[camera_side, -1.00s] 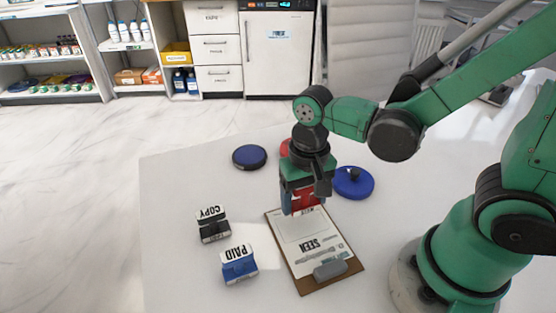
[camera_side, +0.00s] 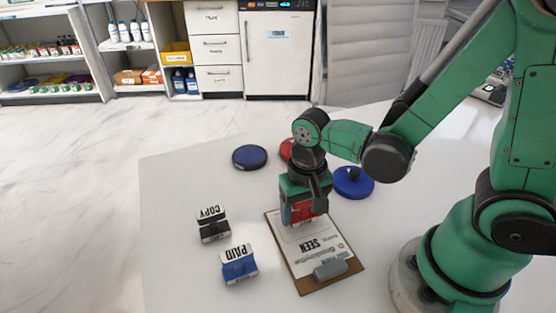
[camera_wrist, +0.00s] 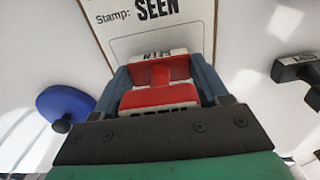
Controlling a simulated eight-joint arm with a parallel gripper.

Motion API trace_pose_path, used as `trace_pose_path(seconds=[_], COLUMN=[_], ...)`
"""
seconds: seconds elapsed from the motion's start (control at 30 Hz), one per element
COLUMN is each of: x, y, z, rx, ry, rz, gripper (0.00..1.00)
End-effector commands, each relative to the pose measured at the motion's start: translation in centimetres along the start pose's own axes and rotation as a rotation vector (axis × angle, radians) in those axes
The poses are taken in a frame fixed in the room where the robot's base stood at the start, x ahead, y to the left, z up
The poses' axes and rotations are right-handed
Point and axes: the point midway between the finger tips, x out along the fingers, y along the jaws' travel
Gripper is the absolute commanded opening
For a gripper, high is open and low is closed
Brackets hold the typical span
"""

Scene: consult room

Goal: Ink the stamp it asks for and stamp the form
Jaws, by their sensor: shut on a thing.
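My gripper (camera_side: 303,212) is shut on a red stamp (camera_wrist: 160,95), whose label reads SEEN in the wrist view. The stamp is over the far end of the form (camera_side: 309,250), which lies on a brown clipboard (camera_side: 302,289) and reads "Stamp: SEEN". I cannot tell whether the stamp's face touches the paper. A red ink pad (camera_side: 286,150) is partly hidden behind my arm. A blue round pad (camera_side: 250,156) lies at the far left. A blue lid with a knob (camera_side: 354,182) lies right of my gripper.
A black COPY stamp (camera_side: 213,226) and a blue PAID stamp (camera_side: 239,265) stand left of the clipboard on the white table (camera_side: 180,200). A grey clip (camera_side: 330,270) sits at the clipboard's near end.

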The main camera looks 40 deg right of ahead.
Motion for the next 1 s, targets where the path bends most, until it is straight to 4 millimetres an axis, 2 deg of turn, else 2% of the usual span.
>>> trace_pose_path(seconds=[1.0], x=[1.0], y=[-0.1], z=[-0.1], rx=[0.000], ry=[0.000], rz=[0.000], gripper=[0.34])
